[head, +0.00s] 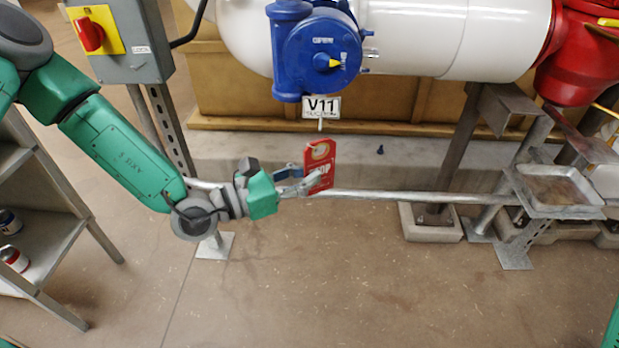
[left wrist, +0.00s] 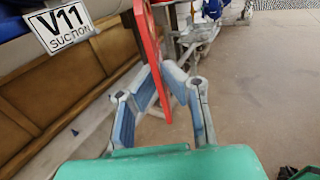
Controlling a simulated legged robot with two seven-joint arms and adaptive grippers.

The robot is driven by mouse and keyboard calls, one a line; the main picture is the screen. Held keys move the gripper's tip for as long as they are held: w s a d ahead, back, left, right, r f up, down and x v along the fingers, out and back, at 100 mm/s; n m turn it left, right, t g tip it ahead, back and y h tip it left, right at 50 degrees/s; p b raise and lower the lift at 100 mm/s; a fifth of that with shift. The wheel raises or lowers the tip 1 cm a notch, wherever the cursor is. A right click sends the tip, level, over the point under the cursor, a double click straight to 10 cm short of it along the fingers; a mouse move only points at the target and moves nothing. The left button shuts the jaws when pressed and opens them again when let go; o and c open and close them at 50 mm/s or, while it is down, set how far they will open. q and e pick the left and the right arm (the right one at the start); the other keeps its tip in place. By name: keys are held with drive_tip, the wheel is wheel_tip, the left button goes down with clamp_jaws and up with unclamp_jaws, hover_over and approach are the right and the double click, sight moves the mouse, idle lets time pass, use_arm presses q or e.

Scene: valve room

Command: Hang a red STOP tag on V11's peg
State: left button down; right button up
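The red STOP tag (head: 319,165) is upright in my left gripper (head: 308,181). In the left wrist view the red tag (left wrist: 150,50) stands edge-on between the two fingers of the left gripper (left wrist: 172,80). The fingers look closed on its lower part. The V11 label (head: 322,107) hangs under the blue valve actuator (head: 318,52), and a short peg (head: 320,125) shows just below it. The tag is below the peg and apart from it. In the left wrist view the V11 label (left wrist: 60,27) is at upper left. My right gripper is not seen.
A white pipe (head: 455,38) runs right from the valve to a red fitting (head: 580,55). A horizontal metal rail (head: 410,196) passes behind the tag to a small metal tray (head: 557,190). A grey box with a red switch (head: 90,35) and a shelf (head: 45,235) are at left.

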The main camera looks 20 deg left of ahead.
use_arm(q)
drive_tip(key=shift+w+a+f+b, duration=0.15)
drive_tip(key=shift+w+a+b, duration=0.15)
drive_tip(key=shift+w, duration=0.4)
drive_tip(key=w, duration=0.1)
drive_tip(key=w+b, duration=0.1)
drive_tip(key=w, duration=0.1)
drive_tip(key=shift+a, duration=0.3)
drive_tip(key=shift+a, duration=0.1)
drive_tip(key=shift+w+a, duration=0.2)
drive_tip(key=shift+w, duration=0.1)
drive_tip(key=shift+d+f, duration=0.1)
drive_tip(key=shift+w, duration=0.3)
idle(0.3)
